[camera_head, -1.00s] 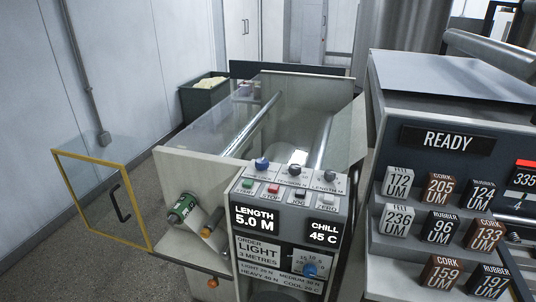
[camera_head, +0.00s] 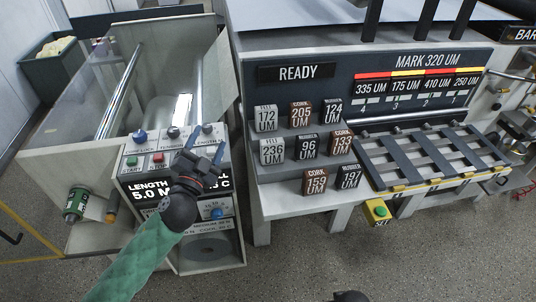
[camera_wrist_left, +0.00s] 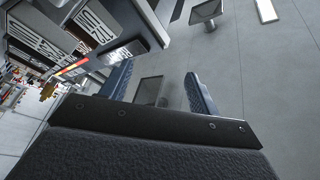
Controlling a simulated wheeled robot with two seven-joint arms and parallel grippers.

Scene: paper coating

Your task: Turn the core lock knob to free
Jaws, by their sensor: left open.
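The core lock knob (camera_head: 140,136) is the blue knob at the left end of the control panel's top row. Its label is partly readable, and I cannot tell which way it is set. My left gripper (camera_head: 204,144) is in front of the panel's right half, to the right of the knob and apart from it. It is open and empty; its two blue-grey fingers also show spread in the left wrist view (camera_wrist_left: 161,88). The knob cannot be made out in that view.
The tension knob (camera_head: 173,132) and length knob (camera_head: 208,130) stand right of the core lock knob. Green start (camera_head: 132,161) and red stop (camera_head: 158,159) buttons sit below. A rack of labelled blocks (camera_head: 305,145) stands close on the right. My left arm covers part of the panel.

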